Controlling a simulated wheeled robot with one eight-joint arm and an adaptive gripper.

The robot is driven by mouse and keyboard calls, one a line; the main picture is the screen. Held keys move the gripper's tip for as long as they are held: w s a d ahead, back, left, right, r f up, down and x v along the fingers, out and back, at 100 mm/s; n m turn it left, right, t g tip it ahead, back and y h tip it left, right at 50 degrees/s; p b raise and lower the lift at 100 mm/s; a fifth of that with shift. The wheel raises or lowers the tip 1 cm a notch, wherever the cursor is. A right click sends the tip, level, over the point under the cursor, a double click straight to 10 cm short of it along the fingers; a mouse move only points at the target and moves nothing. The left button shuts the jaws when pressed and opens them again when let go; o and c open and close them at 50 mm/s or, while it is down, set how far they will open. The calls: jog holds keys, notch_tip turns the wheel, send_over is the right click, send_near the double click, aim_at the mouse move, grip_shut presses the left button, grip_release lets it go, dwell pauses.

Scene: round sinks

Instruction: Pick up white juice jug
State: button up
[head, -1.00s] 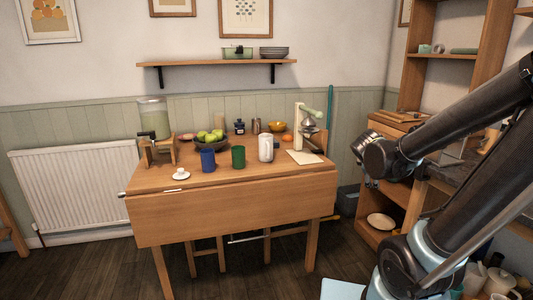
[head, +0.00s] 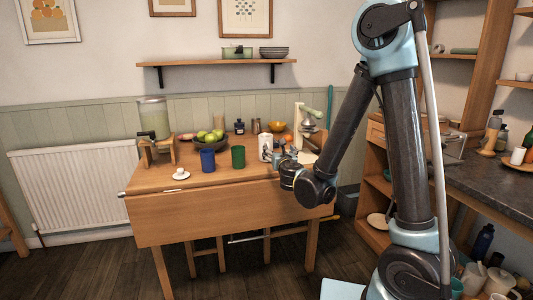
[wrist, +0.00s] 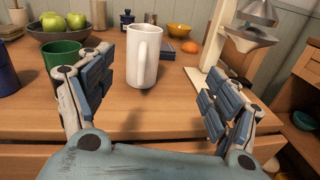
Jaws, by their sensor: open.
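The white jug (wrist: 143,57) stands upright on the wooden table, with its handle facing me in the wrist view. It also shows in the head view (head: 265,146), partly hidden by my gripper. My gripper (wrist: 158,97) is open and empty in the wrist view, its padded fingers spread wide. The jug is ahead of the fingers, nearer the left finger, and not between the fingertips. In the head view my gripper (head: 284,157) is at the table's front right, beside the jug.
A green cup (wrist: 62,60) stands close to the left finger. A blue cup (head: 207,159) and a fruit bowl (head: 211,141) are further left. A juicer press (wrist: 222,45) on a pale base stands right of the jug. An orange (wrist: 189,47) lies behind.

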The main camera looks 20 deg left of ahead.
jog(key=s+a+n+y, duration=0.1)
jog(key=a+n, duration=0.1)
jog(key=a, duration=0.1)
send_near(267, 140)
jog(key=x, duration=0.7)
jog(key=shift+s+a+f, duration=0.1)
jog(key=shift+s+a, duration=0.05)
jog(key=shift+a, duration=0.15)
jog(key=shift+d+x, duration=0.15)
jog(key=shift+x, duration=1.15)
jog(key=shift+d+x, duration=0.2)
jog(key=shift+x, duration=1.1)
jog(key=shift+f, duration=0.1)
jog(key=c, duration=1.9)
jog(key=shift+r, duration=0.2)
jog(key=shift+r, duration=4.7)
jog(key=shift+r, duration=0.1)
